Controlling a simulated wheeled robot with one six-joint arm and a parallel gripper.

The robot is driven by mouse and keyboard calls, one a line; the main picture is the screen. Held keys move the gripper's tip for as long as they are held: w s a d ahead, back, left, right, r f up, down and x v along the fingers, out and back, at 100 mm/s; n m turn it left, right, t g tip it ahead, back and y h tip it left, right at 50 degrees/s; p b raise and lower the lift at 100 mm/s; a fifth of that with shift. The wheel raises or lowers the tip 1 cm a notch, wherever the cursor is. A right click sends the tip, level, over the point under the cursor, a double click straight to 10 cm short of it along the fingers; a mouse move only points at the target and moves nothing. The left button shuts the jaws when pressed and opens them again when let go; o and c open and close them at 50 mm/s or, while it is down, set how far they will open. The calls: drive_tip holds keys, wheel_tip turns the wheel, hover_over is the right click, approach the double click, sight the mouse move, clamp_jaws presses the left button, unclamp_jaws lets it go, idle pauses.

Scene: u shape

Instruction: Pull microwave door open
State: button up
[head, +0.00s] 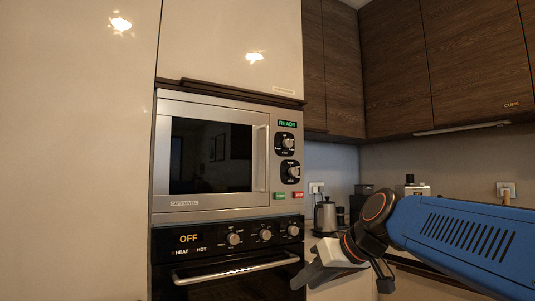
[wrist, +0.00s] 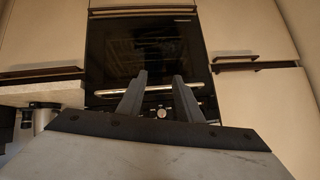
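The microwave (head: 212,205) is built into a tall cabinet, with a dark window in its silver door (head: 214,158). The door looks shut. Its vertical bar handle (head: 262,158) is on the door's right side. My gripper (head: 308,278) is low and to the right of the microwave, apart from the handle. In the wrist view my gripper (wrist: 158,92) has its two fingers spread with nothing clearly held between them. The microwave cannot be made out in the wrist view.
Below the microwave is an oven with knobs and a horizontal handle (head: 238,269); that handle also shows in the wrist view (wrist: 150,90). A kettle (head: 325,215) and a coffee machine (head: 414,188) stand on the right counter. Wooden cupboards (head: 480,65) hang above.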

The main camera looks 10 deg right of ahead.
drive_tip(key=w+d+r+n+t+y, duration=0.1)
drive_tip(key=w+d+r+t, duration=0.1)
drive_tip(key=w+r, duration=0.7)
drive_tip(key=w+d+r+n+t+y, duration=0.1)
drive_tip(key=w+d+r+t+y, duration=0.3)
drive_tip(key=r, duration=0.9)
drive_tip(key=w+d+r+n+t+h, duration=0.1)
drive_tip(key=w+r+n, duration=0.1)
drive_tip(key=w+r, duration=0.7)
drive_tip(key=a+r+x, duration=0.1)
drive_tip(key=r+x, duration=0.1)
drive_tip(key=x, duration=1.4)
drive_tip(key=shift+s+a, duration=0.15)
drive_tip(key=shift+s, duration=0.2)
clamp_jaws()
